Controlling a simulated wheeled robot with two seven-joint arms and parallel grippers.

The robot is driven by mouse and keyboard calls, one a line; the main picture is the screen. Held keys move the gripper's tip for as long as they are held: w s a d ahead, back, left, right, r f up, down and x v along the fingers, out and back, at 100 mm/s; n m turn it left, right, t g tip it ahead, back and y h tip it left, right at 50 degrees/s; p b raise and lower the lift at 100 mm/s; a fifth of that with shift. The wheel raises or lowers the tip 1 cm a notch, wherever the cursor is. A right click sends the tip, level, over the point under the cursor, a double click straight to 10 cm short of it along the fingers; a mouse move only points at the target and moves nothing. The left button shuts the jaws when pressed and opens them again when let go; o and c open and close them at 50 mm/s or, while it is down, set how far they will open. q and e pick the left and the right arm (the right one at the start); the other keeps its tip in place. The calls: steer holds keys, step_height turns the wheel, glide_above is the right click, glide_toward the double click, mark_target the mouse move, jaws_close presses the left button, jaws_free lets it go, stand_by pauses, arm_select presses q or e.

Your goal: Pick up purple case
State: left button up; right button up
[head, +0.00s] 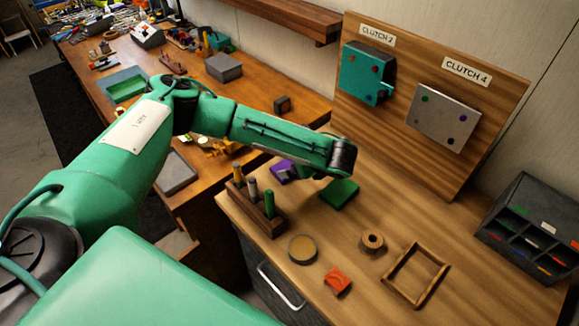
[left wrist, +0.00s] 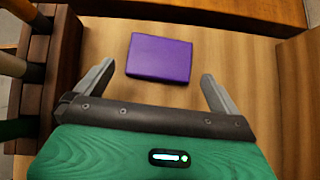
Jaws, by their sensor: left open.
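The purple case (left wrist: 159,58) lies flat on the wooden worktop in the left wrist view, ahead of the gripper. In the head view the purple case (head: 284,172) shows partly, just below my left forearm. My left gripper (left wrist: 157,71) is open and empty, with one finger toward each side of the case. The case's near edge lies between the fingertips, with a gap on both sides. In the head view I cannot make out the fingers, which are hidden by my arm. My right gripper is not in view.
A wooden rack (head: 259,213) with upright pegs stands close to the case, at the left in the wrist view. A green block (head: 340,193) lies nearby. A round disc (head: 303,249), an orange piece (head: 338,281) and a wooden frame (head: 416,275) lie nearer the front.

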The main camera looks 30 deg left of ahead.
arm_select(q)
steer(key=shift+x, duration=0.75)
steer(key=shift+w+f+p, duration=0.1)
steer(key=shift+f+p, duration=0.1)
steer(key=shift+p, duration=0.1)
steer(key=shift+d+f+p+x, duration=0.15)
steer(key=shift+p+x, duration=0.3)
steer(key=shift+x, duration=0.75)
steer(key=shift+d+f+p+x, duration=0.15)
steer(key=shift+p+x, duration=0.25)
steer(key=shift+x, duration=0.8)
steer(key=c, duration=0.6)
